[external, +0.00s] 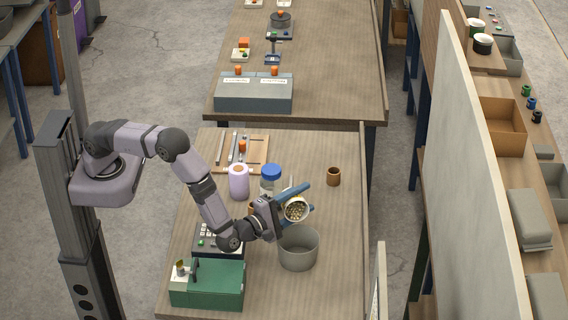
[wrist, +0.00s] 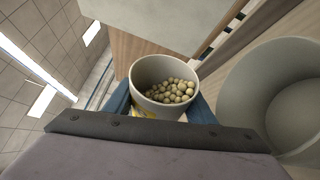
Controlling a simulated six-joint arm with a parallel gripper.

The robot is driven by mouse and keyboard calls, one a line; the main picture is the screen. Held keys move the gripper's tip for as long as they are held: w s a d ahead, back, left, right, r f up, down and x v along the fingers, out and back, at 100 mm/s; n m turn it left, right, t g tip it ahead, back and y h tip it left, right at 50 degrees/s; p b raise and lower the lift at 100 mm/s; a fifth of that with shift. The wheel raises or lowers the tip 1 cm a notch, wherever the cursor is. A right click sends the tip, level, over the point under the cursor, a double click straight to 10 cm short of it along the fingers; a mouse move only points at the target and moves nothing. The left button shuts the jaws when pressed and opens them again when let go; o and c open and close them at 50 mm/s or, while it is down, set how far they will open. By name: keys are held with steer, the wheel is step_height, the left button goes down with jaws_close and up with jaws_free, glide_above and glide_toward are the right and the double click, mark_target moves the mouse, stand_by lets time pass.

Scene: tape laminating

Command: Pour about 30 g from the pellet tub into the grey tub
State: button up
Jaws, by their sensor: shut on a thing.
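The pellet tub (external: 296,210) is a small pale tub with many round tan pellets inside. My gripper (external: 297,200) is shut on it, with the blue fingers on either side. In the external view the tub is tilted, its mouth facing the camera, above the far rim of the grey tub. In the wrist view the pellet tub (wrist: 165,85) shows its open mouth, with pellets (wrist: 172,91) lying inside. The grey tub (external: 298,251) stands on the table below; in the wrist view it (wrist: 240,90) is at the right. The part of its floor that shows looks bare.
A green machine (external: 208,284) and a keypad box (external: 215,241) stand left of the grey tub. A paper roll (external: 239,182), a blue-lidded jar (external: 271,176) and a brown cup (external: 333,176) stand farther back. The table right of the grey tub is clear.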

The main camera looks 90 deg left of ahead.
steer(key=shift+w+d+r+m+t+b, duration=0.1)
steer(key=shift+d+r+m+t+b, duration=0.2)
steer(key=shift+m, duration=0.5)
steer(key=shift+w+d+r+m+t+b, duration=0.15)
steer(key=shift+r+m+t, duration=0.2)
steer(key=shift+m, duration=0.45)
stand_by(2.9)
steer(key=shift+s, duration=0.1)
